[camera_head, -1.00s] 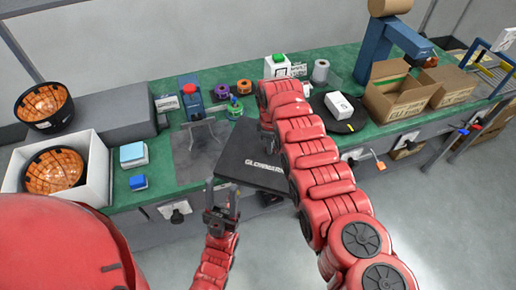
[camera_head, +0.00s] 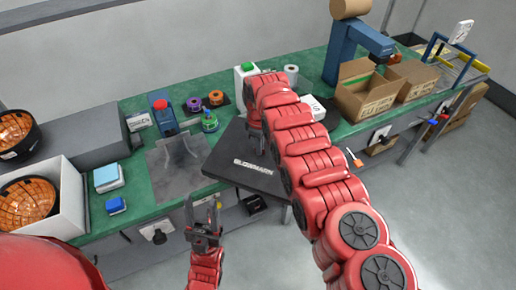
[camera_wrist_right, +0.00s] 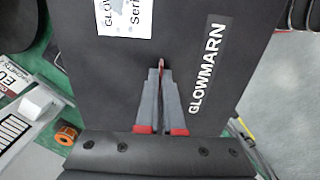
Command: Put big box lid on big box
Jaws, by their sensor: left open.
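A flat black panel marked "GLOWMARN" (camera_head: 240,172), which looks like the big box lid, hangs over the bench's front edge, slightly tilted. It fills much of the right wrist view (camera_wrist_right: 230,25), with a white label on it. My left gripper (camera_head: 203,218) is open and empty, in front of the bench, below and left of the panel. I cannot tell which container is the big box.
A grey mat (camera_head: 172,175) lies left of the panel. Tape rolls (camera_head: 193,104) and a red-topped device (camera_head: 163,118) stand behind. Open cardboard boxes (camera_head: 362,100) stand at the right.

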